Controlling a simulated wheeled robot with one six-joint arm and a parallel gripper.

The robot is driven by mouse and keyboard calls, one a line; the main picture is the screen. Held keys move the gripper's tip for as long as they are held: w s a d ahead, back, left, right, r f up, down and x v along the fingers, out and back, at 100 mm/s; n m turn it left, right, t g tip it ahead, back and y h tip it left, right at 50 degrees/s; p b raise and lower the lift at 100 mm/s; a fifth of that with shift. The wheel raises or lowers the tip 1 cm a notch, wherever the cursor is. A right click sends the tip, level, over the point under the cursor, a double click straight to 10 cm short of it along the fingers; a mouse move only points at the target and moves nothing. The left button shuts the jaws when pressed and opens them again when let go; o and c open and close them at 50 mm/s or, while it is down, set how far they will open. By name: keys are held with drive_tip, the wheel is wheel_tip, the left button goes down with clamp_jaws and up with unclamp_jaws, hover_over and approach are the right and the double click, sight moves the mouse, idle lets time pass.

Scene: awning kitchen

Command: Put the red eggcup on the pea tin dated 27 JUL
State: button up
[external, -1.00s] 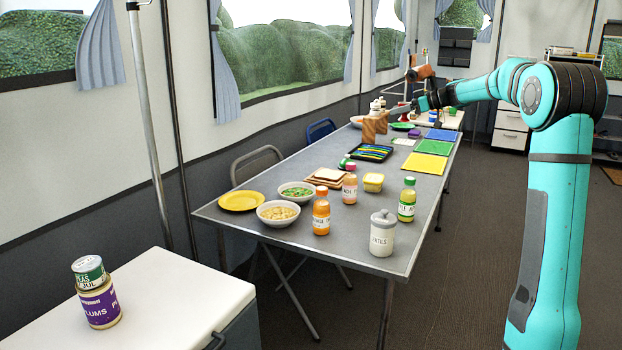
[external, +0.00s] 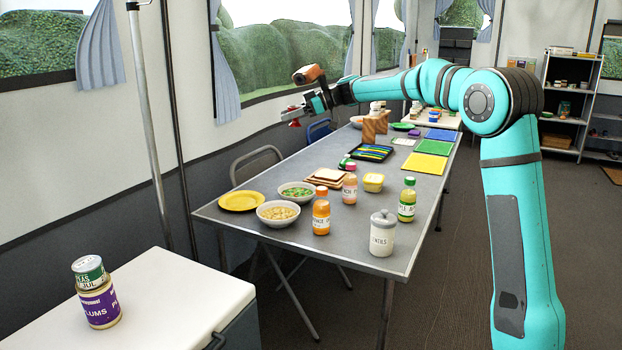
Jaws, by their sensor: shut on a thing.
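My gripper (external: 288,115) is shut on the red eggcup (external: 293,123), high above the far left side of the table. Only a small red part of the eggcup shows, and its exact tilt is hard to tell. A small green-labelled tin (external: 88,273) with "JUL" on its label stands on a purple-labelled plum tin (external: 100,305). The day on the small tin's label is not legible, and its name is only partly visible. Both tins stand on a white box lid at the lower left, far from my gripper. The small tin's top is bare.
The white lid (external: 178,300) has free room right of the tins. The grey table (external: 345,225) bears a yellow plate (external: 241,201), bowls, bottles, a lidded jar (external: 382,235) and a wooden block (external: 372,127). A metal pole (external: 148,130) rises between the lid and table.

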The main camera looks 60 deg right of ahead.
drive_tip(key=w+a+n+g+y, duration=0.1)
drive_tip(key=w+a, duration=0.3)
drive_tip(key=a, duration=0.7)
drive_tip(key=w+a+n+g+y, duration=0.1)
drive_tip(key=w+a, duration=0.4)
drive_tip(key=a, duration=0.6)
drive_tip(key=w+a+n+g+y, duration=0.2)
drive_tip(key=w+a+n, duration=0.1)
drive_tip(key=a, duration=0.9)
drive_tip(key=shift+w, duration=0.7)
drive_tip(key=a+g, duration=0.1)
drive_tip(key=a, duration=0.5)
drive_tip(key=a+n+g+y, duration=0.1)
drive_tip(key=a, duration=0.5)
drive_tip(key=w+a+n, duration=0.1)
drive_tip(key=a, duration=0.5)
drive_tip(key=shift+a+f+g+y, duration=0.2)
drive_tip(key=shift+g+y, duration=0.1)
drive_tip(key=shift+g, duration=0.1)
drive_tip(key=n+g, duration=0.2)
hover_over(78, 266)
drive_tip(key=shift+y, duration=0.4)
wheel_tip(78, 266, down, 10)
drive_tip(key=shift+s+f, duration=0.1)
drive_tip(key=shift+f, duration=2.4)
drive_tip(key=o, duration=1)
drive_tip(key=shift+f, duration=0.1)
drive_tip(key=shift+c, duration=0.2)
drive_tip(key=shift+o, duration=0.2)
